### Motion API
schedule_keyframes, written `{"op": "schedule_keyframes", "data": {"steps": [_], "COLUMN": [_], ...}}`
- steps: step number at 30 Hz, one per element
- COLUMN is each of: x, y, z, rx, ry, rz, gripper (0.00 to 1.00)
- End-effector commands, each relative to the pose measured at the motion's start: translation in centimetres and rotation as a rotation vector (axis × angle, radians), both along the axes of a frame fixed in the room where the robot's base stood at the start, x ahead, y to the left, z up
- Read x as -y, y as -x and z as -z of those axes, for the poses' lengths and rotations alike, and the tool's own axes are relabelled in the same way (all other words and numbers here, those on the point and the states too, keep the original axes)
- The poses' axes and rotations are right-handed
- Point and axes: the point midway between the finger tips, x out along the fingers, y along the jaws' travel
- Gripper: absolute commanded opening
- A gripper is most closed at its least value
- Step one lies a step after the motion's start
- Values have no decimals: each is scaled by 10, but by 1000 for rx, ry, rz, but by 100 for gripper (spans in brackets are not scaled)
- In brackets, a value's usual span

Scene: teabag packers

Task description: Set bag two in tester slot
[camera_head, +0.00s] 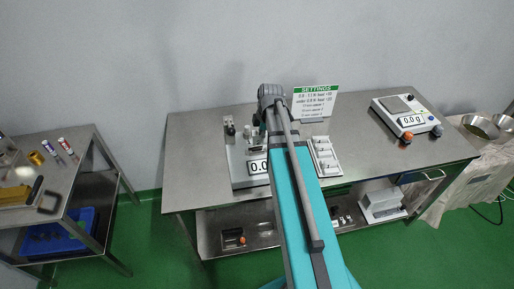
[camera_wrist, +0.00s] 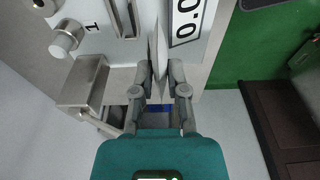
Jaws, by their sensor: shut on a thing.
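My gripper (camera_wrist: 161,72) is shut on a thin, pale bag (camera_wrist: 160,48), seen nearly edge-on between the fingertips in the wrist view. The bag is over or beside the tester (camera_wrist: 213,45), between its upright metal slot parts (camera_wrist: 122,18) and its 0.0 display (camera_wrist: 187,20). I cannot tell whether it touches the tester. In the head view the tester (camera_head: 237,172) stands on the steel table, partly hidden behind my arm. My gripper is mostly hidden there too. A white rack (camera_head: 325,168) with several small items lies just right of my arm.
A settings sign (camera_head: 315,102) stands at the back of the steel table (camera_head: 368,150). A scale (camera_head: 408,115) reading 0.0 g is at its right end, and bowls (camera_head: 480,126) stand beyond.

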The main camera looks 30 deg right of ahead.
Motion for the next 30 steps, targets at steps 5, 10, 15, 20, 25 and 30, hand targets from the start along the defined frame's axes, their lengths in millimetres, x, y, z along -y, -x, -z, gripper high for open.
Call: {"op": "schedule_keyframes", "data": {"steps": [5,10,15,20,25,30], "x": [3,4,5,5,5,6], "y": [-18,-32,-41,-44,-43,-44], "z": [23,39,50,52,51,51], "rx": [0,0,0,0,1,1], "ry": [0,0,0,0,0,0], "rz": [0,0,0,1,1,2], "gripper": [4,4,4,4,4,4]}}
